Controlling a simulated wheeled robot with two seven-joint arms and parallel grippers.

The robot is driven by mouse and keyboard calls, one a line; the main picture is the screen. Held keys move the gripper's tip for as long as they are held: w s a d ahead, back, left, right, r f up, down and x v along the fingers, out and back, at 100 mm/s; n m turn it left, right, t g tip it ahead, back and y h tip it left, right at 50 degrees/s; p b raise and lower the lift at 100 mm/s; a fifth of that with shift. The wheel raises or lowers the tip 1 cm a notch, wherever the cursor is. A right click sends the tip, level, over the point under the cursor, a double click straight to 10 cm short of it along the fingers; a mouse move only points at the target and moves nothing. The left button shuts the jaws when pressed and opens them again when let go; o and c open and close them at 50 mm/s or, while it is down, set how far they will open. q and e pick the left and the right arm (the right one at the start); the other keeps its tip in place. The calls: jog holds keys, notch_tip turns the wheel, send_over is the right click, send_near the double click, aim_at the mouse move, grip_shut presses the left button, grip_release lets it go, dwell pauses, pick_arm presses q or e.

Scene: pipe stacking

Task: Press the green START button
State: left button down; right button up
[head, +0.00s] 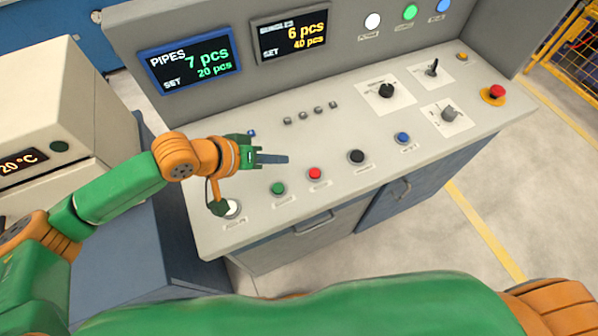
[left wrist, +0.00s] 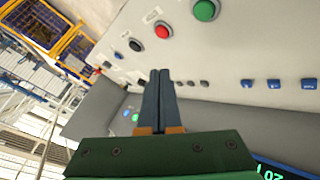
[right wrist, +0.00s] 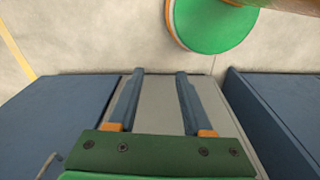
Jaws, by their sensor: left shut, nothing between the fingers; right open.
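The green button (head: 278,188) sits in the front row of the sloped grey console (head: 340,200), just left of the red button (head: 315,173). It also shows in the left wrist view (left wrist: 205,10) at the top edge, right of the red button (left wrist: 163,31). Its label is too small to read. My left gripper (head: 288,159) is shut and empty, above the console and behind the green button in the head view, apart from it. In the right wrist view my right gripper (right wrist: 155,75) is open and empty, facing the console's lower cabinets.
A white button (head: 232,208) lies left of the green one, beneath my left wrist. Black (head: 356,157) and blue (head: 402,137) buttons lie to the right. A red emergency stop (head: 496,92) is at the far right. Two displays (head: 194,69) stand on the rear panel.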

pick_arm(q)
jog(key=s+a, duration=0.1)
jog(key=a, duration=0.1)
jog(key=b, duration=0.9)
send_over(274, 191)
notch_tip(274, 191, down, 8)
jog(key=shift+r, duration=0.25)
jog(key=shift+d+f, duration=0.1)
jog(key=shift+f, duration=0.45)
pick_arm(e)
notch_tip(274, 191, down, 9)
jog(key=a, duration=0.1)
jog(key=shift+s+a, duration=0.25)
jog(key=shift+s, duration=0.1)
jog(key=shift+a, duration=0.15)
pick_arm(q)
jog(key=shift+f, duration=0.3)
pick_arm(e)
jog(key=shift+r, duration=0.15)
